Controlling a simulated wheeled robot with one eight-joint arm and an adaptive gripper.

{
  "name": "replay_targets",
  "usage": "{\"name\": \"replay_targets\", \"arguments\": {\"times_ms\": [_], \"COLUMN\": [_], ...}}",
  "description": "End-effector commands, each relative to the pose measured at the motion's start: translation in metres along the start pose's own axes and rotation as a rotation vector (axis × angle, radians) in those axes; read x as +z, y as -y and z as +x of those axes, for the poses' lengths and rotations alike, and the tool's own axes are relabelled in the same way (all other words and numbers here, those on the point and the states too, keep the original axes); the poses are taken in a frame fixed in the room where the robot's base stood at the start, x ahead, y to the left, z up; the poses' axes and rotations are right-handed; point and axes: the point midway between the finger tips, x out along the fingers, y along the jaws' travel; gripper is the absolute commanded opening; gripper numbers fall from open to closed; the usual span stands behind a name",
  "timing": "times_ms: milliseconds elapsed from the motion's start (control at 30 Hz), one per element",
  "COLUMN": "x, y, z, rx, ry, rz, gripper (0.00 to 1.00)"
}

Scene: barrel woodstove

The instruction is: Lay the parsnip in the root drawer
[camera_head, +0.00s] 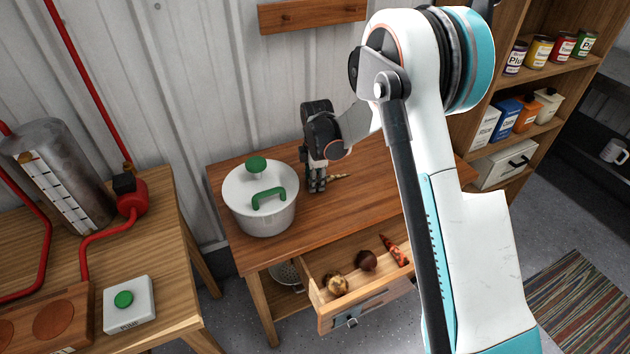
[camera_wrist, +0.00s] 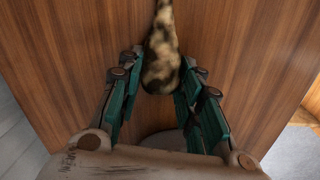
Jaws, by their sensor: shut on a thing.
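The parsnip (camera_wrist: 161,68), mottled tan and brown, lies between the fingers of my gripper (camera_wrist: 160,72) in the wrist view. In the head view its thin end (camera_head: 338,177) sticks out to the right of my gripper (camera_head: 317,188), which points down at the wooden tabletop. My gripper is shut on the parsnip, low over or at the table; I cannot tell if the parsnip touches the wood. The root drawer (camera_head: 318,308) is pulled open below the table's front edge. It holds a yellowish-brown root, a dark round root and an orange carrot-like root.
A white pot (camera_head: 262,218) with green handles stands on the table (camera_head: 368,195), close left of my gripper. Shelves (camera_head: 545,75) with cans and boxes stand at the right. A side table (camera_head: 165,265) with a green-button box stands at the left. A colander (camera_head: 287,275) sits below.

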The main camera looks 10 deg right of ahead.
Motion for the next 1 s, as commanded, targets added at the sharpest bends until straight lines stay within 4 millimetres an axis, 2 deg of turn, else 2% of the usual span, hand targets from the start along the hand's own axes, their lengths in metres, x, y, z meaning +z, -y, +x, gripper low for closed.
{"name": "replay_targets", "arguments": {"times_ms": [300,333,400,433,833,1000], "x": [0.0,0.0,0.0,0.0,0.0,0.0], "y": [0.0,0.0,0.0,0.0,0.0,0.0], "z": [0.002,0.003,0.002,0.002,-0.002,-0.027], "rx": [0.0,0.0,0.0,0.0,0.0,0.0], "ry": [0.0,0.0,0.0,0.0,0.0,0.0], "rz": [0.0,0.0,0.0,0.0,0.0,0.0], "gripper": [0.09,0.35,0.51,0.53,0.53,0.53]}}
